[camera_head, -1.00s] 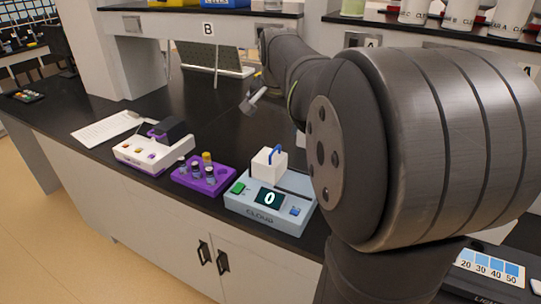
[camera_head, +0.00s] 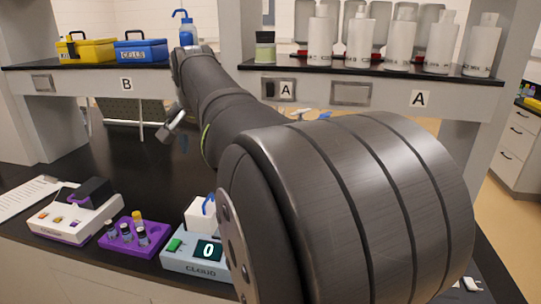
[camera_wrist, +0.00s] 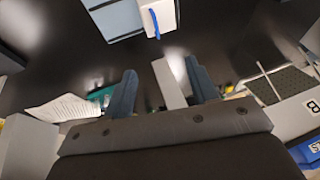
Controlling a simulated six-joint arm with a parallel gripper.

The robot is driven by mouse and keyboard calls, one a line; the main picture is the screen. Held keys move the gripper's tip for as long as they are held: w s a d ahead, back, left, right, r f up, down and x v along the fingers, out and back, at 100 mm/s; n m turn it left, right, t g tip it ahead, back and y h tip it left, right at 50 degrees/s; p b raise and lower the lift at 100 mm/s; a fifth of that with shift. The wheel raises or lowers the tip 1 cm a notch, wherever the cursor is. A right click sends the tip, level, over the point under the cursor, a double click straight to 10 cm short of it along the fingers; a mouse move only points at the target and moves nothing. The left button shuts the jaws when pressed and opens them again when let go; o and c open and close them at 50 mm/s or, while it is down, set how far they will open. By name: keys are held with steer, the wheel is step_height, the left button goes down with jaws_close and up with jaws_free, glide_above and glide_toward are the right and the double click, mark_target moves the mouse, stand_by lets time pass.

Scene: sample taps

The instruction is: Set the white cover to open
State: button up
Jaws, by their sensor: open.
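The white cover (camera_head: 200,216) is a white block with a blue handle (camera_head: 208,204). It sits on the pale blue CLOUD device (camera_head: 182,262), whose display reads 0. My arm hides the device's right side. The cover also shows at the top edge of the wrist view (camera_wrist: 163,14), with its blue handle (camera_wrist: 155,25) and part of the device (camera_wrist: 112,18) beside it. My gripper (camera_head: 172,122) is above the dark counter, behind the device and apart from the cover. In the wrist view its two fingers (camera_wrist: 160,68) are spread with nothing held between them.
A purple rack (camera_head: 133,241) with several vials stands left of the device. A white and purple instrument (camera_head: 72,214) and paper (camera_head: 22,198) lie further left. A shelf (camera_head: 355,88) with bottles and a yellow box (camera_head: 86,48) spans the back. The dark counter's middle is clear.

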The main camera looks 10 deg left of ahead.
steer(key=w+g, duration=0.1)
steer(key=w, duration=0.1)
steer(key=w+g, duration=0.1)
steer(key=w, duration=0.1)
steer(key=w+f+g, duration=0.1)
steer(key=w, duration=0.1)
steer(key=shift+w+a+f, duration=0.1)
steer(key=shift+w+a, duration=0.05)
steer(key=shift+w, duration=0.1)
steer(key=c, duration=0.4)
glide_toward(207, 199)
steer(key=shift+g, duration=0.4)
steer(key=x, duration=0.7)
steer(key=shift+w+a+f, duration=0.15)
steer(key=shift+w+f, duration=0.1)
steer(key=shift+f, duration=0.05)
jaws_close()
